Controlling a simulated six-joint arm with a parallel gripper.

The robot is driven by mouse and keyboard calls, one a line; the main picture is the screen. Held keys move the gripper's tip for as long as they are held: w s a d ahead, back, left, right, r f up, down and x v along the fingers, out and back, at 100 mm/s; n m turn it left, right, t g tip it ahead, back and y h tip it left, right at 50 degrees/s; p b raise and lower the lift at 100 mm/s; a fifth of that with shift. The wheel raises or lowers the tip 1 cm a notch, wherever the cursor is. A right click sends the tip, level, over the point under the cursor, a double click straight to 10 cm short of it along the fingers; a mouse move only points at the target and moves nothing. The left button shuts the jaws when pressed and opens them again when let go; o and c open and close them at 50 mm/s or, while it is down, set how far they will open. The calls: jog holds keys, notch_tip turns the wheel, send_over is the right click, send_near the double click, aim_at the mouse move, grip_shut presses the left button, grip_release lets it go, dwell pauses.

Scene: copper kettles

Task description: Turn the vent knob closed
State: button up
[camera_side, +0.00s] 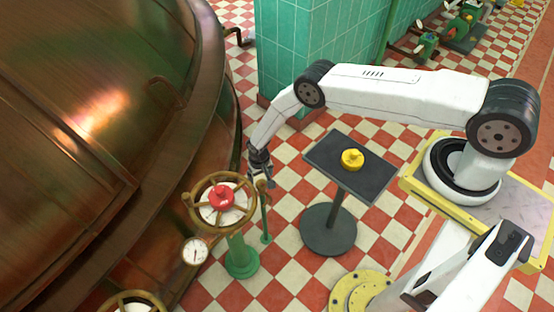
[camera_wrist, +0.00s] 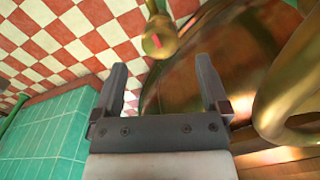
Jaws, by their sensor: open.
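A small brass knob (camera_wrist: 161,38) with a red mark shows at the top of the wrist view, beyond my fingertips. In the side view the brass knob (camera_side: 262,187) sits on a thin green post beside the brass handwheel, and is likely the vent knob. My gripper (camera_wrist: 162,72) is open, with nothing between its fingers. In the side view my gripper (camera_side: 261,178) points down just above the brass knob and partly overlaps it. I cannot tell whether they touch; in the wrist view they look apart.
A brass handwheel (camera_side: 194,211) with a red hub (camera_side: 221,196) stands close at the left, above a gauge (camera_side: 195,251). The large copper kettle (camera_side: 90,130) fills the left. A green tiled pillar (camera_side: 300,45) stands behind.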

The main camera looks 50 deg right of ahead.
jog(key=shift+r, duration=1.8)
jog(key=shift+r, duration=0.1)
jog(key=shift+w+r, duration=0.2)
jog(key=shift+r, duration=0.35)
notch_tip(320, 180, up, 13)
send_over(261, 183)
jog(key=w+d, duration=0.1)
jog(key=w, duration=0.1)
notch_tip(261, 183, up, 12)
jog(key=s+d+n+t, duration=0.1)
jog(key=s+d+n, duration=0.1)
jog(key=s, duration=0.1)
jog(key=s+d+r+n+t, duration=0.1)
jog(key=s+d+r, duration=0.1)
jog(key=s+r, duration=1.2)
jog(key=shift+s+d+r+t, duration=0.25)
jog(key=shift+s+d+t, duration=0.05)
jog(key=shift+s, duration=1.65)
